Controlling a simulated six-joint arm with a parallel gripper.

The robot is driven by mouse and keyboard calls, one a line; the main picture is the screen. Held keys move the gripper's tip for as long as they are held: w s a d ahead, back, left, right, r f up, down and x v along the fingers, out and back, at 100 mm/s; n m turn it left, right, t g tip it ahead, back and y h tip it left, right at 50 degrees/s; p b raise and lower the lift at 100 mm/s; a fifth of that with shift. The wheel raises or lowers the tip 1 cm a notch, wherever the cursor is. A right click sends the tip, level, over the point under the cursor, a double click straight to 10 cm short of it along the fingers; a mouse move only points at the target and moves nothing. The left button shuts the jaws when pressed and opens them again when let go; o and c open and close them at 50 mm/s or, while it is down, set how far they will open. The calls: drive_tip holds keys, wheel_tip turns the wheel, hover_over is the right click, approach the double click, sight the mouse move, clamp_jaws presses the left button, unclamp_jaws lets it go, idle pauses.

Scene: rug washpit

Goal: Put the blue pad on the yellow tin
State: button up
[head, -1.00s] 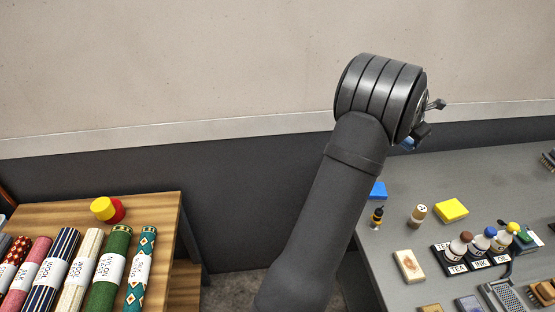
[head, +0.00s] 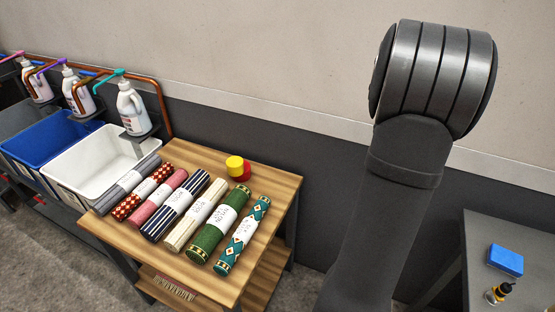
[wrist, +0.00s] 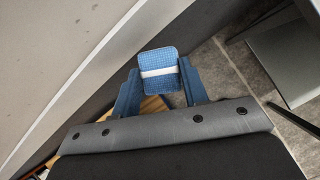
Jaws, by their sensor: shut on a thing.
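The blue pad (wrist: 158,62), textured and with a white band across it, is held between the two blue fingers of my gripper (wrist: 159,80) in the wrist view. My gripper is shut on it, away from any table surface. In the head view, my arm hides both the gripper and the pad. The yellow tin's top looks bare.
Several rolled rugs (head: 201,213) lie in a row on the wooden table (head: 270,182), in front of the tins. White and blue basins (head: 98,160) with pump bottles stand left. A blue block (head: 506,260) and a small bottle (head: 497,292) sit on the grey table at right.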

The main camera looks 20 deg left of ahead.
drive_tip(key=a+n+y, duration=0.1)
drive_tip(key=a+n, duration=0.2)
drive_tip(key=a, duration=1.8)
drive_tip(key=n+y, duration=0.2)
drive_tip(key=n, duration=0.1)
hover_over(236, 159)
drive_tip(key=s, duration=0.2)
drive_tip(key=f, duration=0.8)
drive_tip(key=shift+s+d+f, duration=0.15)
drive_tip(key=shift+d, duration=0.25)
drive_tip(key=shift+a+f, duration=0.15)
drive_tip(key=shift+a, duration=0.05)
drive_tip(key=shift+f, duration=1.95)
drive_tip(key=shift+f, duration=0.1)
drive_tip(key=o, duration=1.1)
drive_tip(key=shift+o, duration=0.2)
